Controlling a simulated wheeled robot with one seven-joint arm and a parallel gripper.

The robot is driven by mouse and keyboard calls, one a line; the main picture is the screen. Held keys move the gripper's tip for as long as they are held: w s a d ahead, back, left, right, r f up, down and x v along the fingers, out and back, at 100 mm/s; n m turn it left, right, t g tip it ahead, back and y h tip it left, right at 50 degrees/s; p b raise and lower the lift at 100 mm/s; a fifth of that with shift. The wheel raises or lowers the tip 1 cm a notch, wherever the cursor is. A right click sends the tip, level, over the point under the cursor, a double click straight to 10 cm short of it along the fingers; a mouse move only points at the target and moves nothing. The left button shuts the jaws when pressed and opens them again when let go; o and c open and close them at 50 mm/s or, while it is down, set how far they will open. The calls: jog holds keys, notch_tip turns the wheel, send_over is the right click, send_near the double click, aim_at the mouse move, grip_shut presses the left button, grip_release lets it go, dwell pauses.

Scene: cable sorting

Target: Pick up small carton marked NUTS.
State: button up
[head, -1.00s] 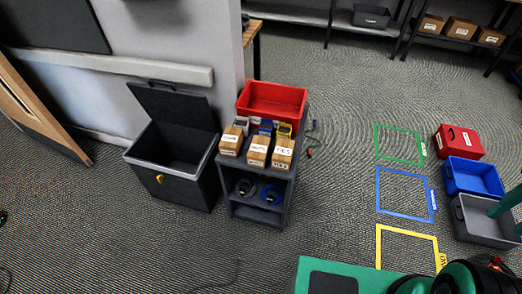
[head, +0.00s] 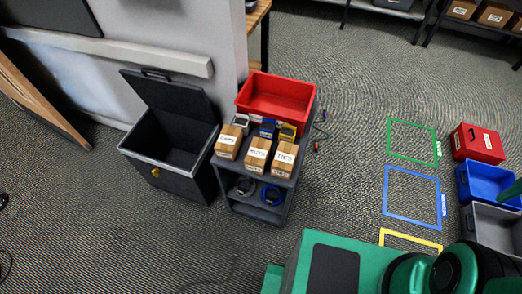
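The small carton marked NUTS (head: 258,153) appears to be the middle one of three brown cartons at the front of the grey cart's top (head: 301,157); its label is small but seems to read NUTS. It sits between a carton marked TIES (head: 284,159) on the right and another labelled carton (head: 228,141) on the left. Nothing is touching it from above. My gripper is not in view; only green and black parts of my own body show at the bottom right.
A red bin (head: 276,97) stands behind the cartons, with small grey, blue and yellow items between. Coiled cables lie on the lower shelf. An open black lidded box (head: 170,170) stands left of the cart. Floor outlines and red, blue and grey bins are at right. Floor before the cart is clear.

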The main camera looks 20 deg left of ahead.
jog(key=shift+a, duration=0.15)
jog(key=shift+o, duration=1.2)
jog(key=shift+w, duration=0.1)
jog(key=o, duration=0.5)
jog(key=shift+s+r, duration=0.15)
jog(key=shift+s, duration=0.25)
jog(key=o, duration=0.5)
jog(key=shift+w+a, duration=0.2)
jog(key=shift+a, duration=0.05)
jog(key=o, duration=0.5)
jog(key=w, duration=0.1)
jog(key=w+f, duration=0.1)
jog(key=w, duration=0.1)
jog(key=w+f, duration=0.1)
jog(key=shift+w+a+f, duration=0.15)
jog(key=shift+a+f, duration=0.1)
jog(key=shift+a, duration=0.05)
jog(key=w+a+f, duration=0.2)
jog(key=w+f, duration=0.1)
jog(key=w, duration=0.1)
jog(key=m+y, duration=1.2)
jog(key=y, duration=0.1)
send_near(264, 151)
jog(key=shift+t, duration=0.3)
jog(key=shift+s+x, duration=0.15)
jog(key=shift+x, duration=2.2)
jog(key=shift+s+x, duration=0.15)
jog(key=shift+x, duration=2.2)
